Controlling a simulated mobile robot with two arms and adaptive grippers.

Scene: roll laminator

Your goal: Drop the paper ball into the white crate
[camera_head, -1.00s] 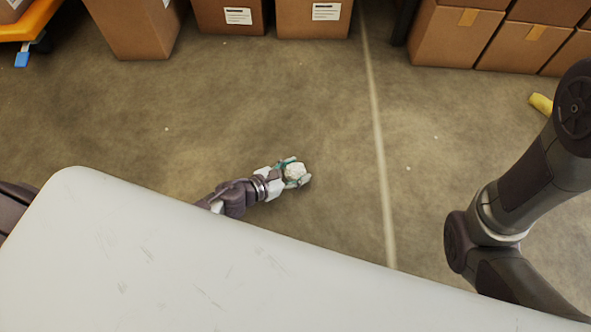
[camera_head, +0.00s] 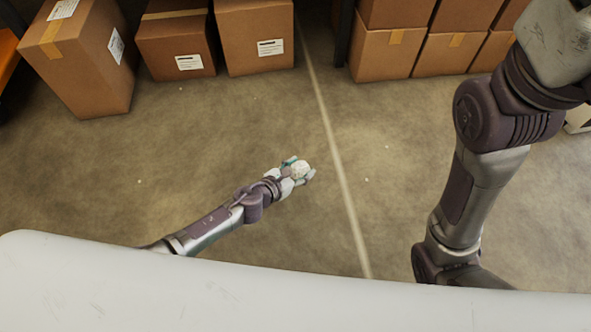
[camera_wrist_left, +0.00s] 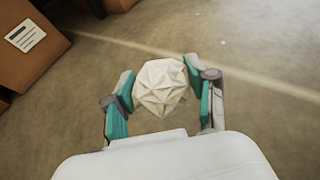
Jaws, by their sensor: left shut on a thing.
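The paper ball (camera_head: 299,169) is white and faceted. My left gripper (camera_head: 300,171) is shut on it and holds it out over the concrete floor. In the left wrist view the paper ball (camera_wrist_left: 161,86) sits between the two teal-padded fingers of the left gripper (camera_wrist_left: 162,92). A pale object (camera_head: 579,120) shows at the right edge of the head view, mostly cut off and partly behind my right arm. I cannot tell whether it is the white crate. My right gripper is out of view.
Cardboard boxes (camera_head: 255,38) stand in a row at the back left. More boxes are stacked (camera_head: 384,52) at the back right, by a dark rack post. The floor (camera_head: 230,125) around the held ball is open, with a pale line (camera_head: 335,160) running across it.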

